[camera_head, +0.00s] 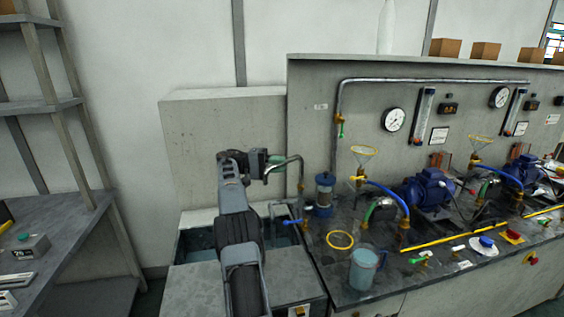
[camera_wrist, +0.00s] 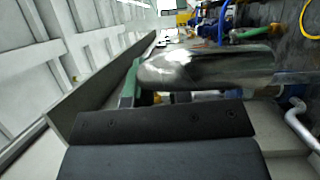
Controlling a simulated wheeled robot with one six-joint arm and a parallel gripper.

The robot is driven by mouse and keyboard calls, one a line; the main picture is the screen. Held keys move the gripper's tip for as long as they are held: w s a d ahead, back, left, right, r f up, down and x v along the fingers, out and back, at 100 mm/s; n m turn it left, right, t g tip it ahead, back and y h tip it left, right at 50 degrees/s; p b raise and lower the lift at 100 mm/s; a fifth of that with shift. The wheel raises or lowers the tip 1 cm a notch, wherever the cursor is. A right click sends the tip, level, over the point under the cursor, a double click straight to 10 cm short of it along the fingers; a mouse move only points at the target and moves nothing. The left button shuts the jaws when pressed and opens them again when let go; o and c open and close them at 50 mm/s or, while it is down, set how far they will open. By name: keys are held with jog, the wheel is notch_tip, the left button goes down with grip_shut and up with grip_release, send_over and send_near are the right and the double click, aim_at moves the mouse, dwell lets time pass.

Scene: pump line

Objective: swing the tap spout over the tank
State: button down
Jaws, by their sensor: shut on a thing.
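The tap spout (camera_head: 292,159) is a bent metal pipe on an upright riser at the back of the bench. It arcs to the left from the riser, and its free end is at my gripper (camera_head: 268,164). My gripper is shut on the spout, which shows as a large shiny tube (camera_wrist: 205,65) across the jaws in the wrist view. The tank (camera_head: 194,264) is a sunken basin with water, below and around my arm. My arm hides its middle. I cannot tell exactly how the spout's mouth lines up with the tank.
A blue-capped filter (camera_head: 324,193), a yellow ring (camera_head: 340,240) and a beaker of bluish liquid (camera_head: 364,268) stand right of the tank. Pumps (camera_head: 425,191) and hoses fill the bench farther right. A grey wall panel (camera_head: 222,135) rises behind. The floor on the left is open.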

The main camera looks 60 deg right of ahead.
jog(key=c, duration=1.1)
grip_release()
jog(key=shift+o, duration=0.2)
